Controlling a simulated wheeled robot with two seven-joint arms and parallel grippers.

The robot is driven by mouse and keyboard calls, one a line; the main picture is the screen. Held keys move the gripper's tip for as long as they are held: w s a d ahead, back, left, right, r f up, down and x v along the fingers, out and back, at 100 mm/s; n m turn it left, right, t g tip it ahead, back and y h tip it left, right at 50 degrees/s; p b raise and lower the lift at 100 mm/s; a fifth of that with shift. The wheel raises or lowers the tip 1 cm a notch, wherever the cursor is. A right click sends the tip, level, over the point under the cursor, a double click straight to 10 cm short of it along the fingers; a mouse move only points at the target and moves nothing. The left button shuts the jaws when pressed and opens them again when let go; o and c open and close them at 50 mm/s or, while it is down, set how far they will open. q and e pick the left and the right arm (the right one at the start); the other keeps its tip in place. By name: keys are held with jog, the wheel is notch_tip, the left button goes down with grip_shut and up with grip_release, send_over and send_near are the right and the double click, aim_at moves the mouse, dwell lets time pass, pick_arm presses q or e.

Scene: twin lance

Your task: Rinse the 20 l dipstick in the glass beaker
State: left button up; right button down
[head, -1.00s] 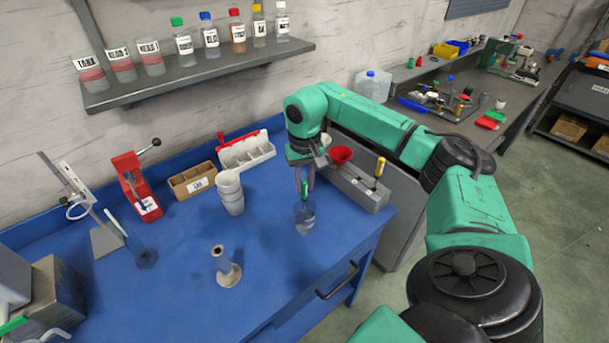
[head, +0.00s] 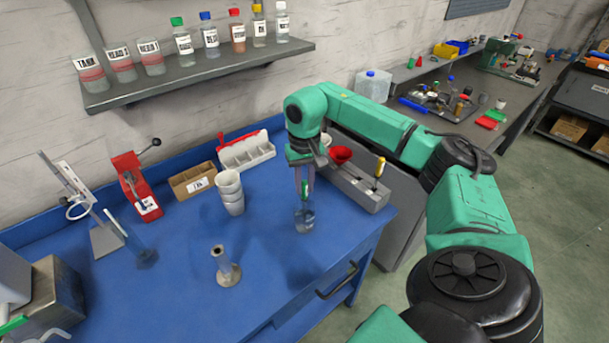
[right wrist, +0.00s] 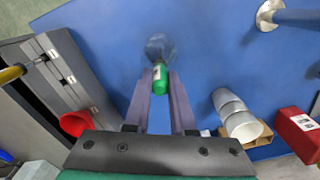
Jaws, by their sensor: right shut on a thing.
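My right gripper (head: 303,190) is shut on the green handle (head: 305,188) of the dipstick and points straight down over the blue bench. The green handle also shows between the fingers in the right wrist view (right wrist: 160,82). The clear glass beaker (head: 304,220) stands directly below the fingers; it also shows just past the handle in the right wrist view (right wrist: 160,46). The dipstick's lower part is hard to make out through the glass, so its depth in the beaker is unclear. The handle's label is too small to read. My left gripper is out of view.
A grey block with a red funnel (head: 341,155) and a yellow-handled tool (head: 379,168) is close on the right.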

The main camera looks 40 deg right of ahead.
jog(key=shift+r+p, duration=4.5)
jog(key=shift+r, duration=1)
notch_tip(320, 180, up, 3)
jog(key=shift+r+p, duration=0.1)
jog(key=shift+p, duration=0.95)
